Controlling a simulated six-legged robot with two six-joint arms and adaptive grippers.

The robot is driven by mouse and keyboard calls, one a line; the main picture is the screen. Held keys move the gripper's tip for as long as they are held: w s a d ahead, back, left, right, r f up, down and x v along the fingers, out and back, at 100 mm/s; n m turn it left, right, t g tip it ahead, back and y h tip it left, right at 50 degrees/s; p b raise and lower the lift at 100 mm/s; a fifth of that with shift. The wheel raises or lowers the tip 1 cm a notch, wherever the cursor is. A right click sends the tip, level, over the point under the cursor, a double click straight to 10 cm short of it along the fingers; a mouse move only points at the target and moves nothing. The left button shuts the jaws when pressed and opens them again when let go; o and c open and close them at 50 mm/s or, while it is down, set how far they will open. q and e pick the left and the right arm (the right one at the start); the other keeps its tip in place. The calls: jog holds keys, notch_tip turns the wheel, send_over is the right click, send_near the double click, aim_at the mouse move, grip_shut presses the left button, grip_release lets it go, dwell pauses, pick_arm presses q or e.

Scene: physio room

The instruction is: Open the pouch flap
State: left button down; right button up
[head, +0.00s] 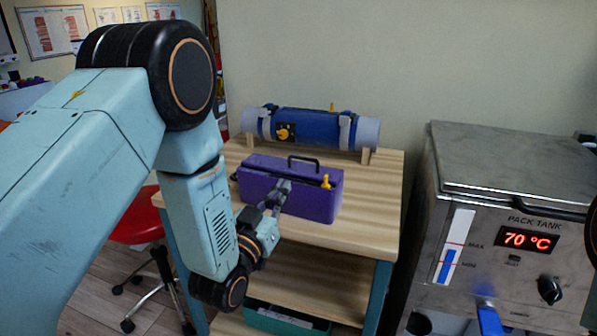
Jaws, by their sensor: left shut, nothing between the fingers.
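A purple case or pouch (318,203) with a black handle on top and a yellow tab at its right end stands on the wooden table. Its top looks closed. A blue wrap (310,126) with grey straps, a yellow knob and a yellow peg lies around a grey roll behind it. I cannot tell for sure which of the two is the pouch. My left gripper (283,190) is shut and empty, in front of the purple case's face and hiding part of it. I cannot tell whether it touches. My right gripper does not show.
The wooden table (370,228) has bare top to the right of the case. A steel pack tank (510,175) reading 70 °C stands close on the right. A red stool (135,228) is at left. A green bin (285,318) is on the lower shelf.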

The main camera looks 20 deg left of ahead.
aim_at(297, 180)
pick_arm(q)
jog(key=b+x, duration=0.1)
jog(key=x, duration=0.7)
jog(key=shift+b, duration=0.3)
jog(key=shift+r, duration=0.1)
